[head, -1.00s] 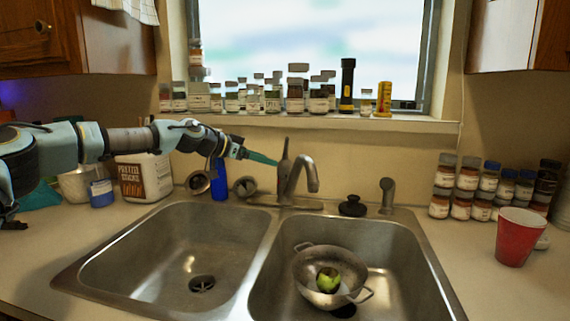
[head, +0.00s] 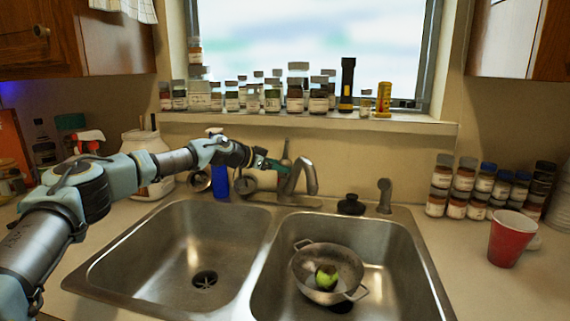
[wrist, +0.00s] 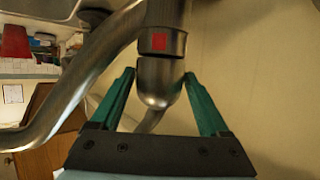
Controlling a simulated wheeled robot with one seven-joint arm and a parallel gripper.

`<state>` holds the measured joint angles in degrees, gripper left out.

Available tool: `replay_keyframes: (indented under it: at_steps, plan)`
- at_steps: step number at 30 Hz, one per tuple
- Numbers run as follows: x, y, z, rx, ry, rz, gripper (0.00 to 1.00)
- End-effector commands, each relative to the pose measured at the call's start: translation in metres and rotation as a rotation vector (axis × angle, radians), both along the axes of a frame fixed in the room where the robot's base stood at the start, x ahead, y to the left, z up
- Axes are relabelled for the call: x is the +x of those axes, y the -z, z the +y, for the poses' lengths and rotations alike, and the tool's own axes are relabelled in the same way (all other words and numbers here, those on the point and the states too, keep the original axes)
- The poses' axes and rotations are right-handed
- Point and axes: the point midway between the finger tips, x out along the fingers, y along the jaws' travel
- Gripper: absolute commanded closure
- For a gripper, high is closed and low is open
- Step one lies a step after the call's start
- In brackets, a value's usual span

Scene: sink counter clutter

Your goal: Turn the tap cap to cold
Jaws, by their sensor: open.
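The metal tap (head: 308,176) stands behind the double sink, its curved spout facing forward. It also shows close up in the wrist view (wrist: 75,75). Its rounded cap (wrist: 158,82) has a thin lever (wrist: 150,121), and a red square mark (wrist: 159,42) shows on the metal beside the cap. My gripper (head: 275,166) is at the tap's left side in the head view. In the wrist view its green fingers (wrist: 160,76) are open, one on each side of the cap. Gaps seem to show beside the cap; contact cannot be told.
A colander (head: 301,270) with a green apple (head: 326,276) sits in the right basin. A blue bottle (head: 221,182) stands close below my wrist. A black stopper (head: 351,205) and sprayer (head: 385,196) are right of the tap. Jars line the windowsill (head: 400,121).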

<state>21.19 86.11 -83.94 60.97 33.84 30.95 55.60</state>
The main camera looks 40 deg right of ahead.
Motion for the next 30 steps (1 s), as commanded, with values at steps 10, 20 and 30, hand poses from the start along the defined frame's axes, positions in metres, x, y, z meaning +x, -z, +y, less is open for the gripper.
replay_keyframes:
  at_steps: [10, 20, 30]
  plan:
    - [-0.0017, 0.0030, -0.0050, 0.001, 0.000, 0.000, 0.21]
    - [-0.0017, 0.0029, -0.0048, 0.001, 0.000, 0.000, 0.55]
    - [-0.0015, 0.0028, -0.0047, 0.001, 0.000, 0.000, 0.89]
